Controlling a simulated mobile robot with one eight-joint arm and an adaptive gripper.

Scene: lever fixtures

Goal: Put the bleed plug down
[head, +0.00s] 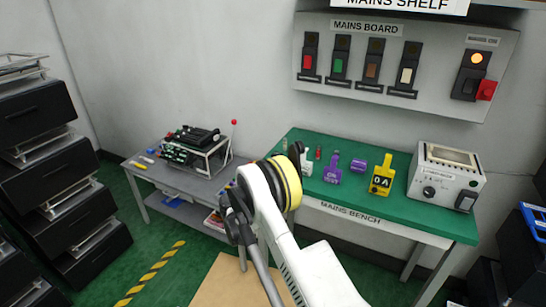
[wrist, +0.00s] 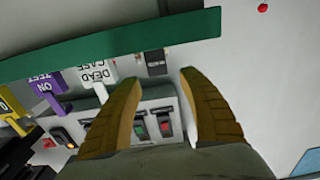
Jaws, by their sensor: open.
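My gripper (wrist: 158,80) is open in the wrist view, its two tan fingers spread apart with nothing held between them. In the head view my white arm with a yellow band reaches over the front of the bench and hides part of it. I cannot pick out the bleed plug for certain. A small red piece (head: 318,153) stands on the green bench (head: 400,213), too small to name. A dark labelled piece (wrist: 156,62) shows beyond the fingers in the wrist view, by the green bench edge.
The mains board (head: 350,60) hangs behind.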

